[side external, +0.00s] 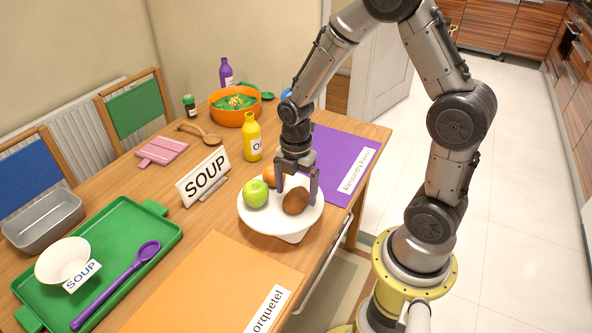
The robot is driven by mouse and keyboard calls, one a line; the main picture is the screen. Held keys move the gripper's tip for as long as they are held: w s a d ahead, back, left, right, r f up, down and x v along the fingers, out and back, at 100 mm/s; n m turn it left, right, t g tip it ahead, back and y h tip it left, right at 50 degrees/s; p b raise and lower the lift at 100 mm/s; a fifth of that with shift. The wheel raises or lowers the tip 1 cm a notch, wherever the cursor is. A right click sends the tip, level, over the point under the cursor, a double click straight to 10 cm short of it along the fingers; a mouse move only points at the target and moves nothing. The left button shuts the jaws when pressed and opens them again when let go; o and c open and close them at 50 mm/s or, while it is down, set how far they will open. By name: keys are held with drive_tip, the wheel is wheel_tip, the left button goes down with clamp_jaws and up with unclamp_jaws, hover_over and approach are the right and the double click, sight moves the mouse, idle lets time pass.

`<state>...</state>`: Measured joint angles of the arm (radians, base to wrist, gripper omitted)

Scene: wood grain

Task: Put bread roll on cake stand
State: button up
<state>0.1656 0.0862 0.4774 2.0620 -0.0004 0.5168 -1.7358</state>
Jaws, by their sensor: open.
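The white cake stand (262,224) stands near the table's right edge. On it are a green apple (256,194) at the left, an orange fruit (270,178) partly hidden behind, and a brown rounded thing (295,203) at the right that looks like the bread roll. My gripper (297,195) points down over the right part of the stand. It is open, with its fingers on either side of the brown roll. I cannot tell whether either finger touches it.
A yellow bottle (252,138), a SOUP sign (203,179) and an orange bowl (235,116) stand behind and left. A green tray (150,244) holds a white bowl (62,260) and a purple spoon (115,284). Purple (340,150) and orange (215,285) mats lie flat.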

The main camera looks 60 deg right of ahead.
sight(296, 193)
wheel_tip(296, 193, up, 11)
drive_tip(key=s+a+r+m+t, duration=0.2)
drive_tip(key=s+r+m, duration=0.2)
drive_tip(key=s+m, duration=0.3)
drive_tip(key=s+a+r+m+t, duration=0.3)
drive_tip(key=s+r+m, duration=0.2)
drive_tip(key=m, duration=0.6)
drive_tip(key=shift+s+r+t, duration=0.25)
drive_tip(key=shift+s+t, duration=0.05)
drive_tip(key=shift+s, duration=0.65)
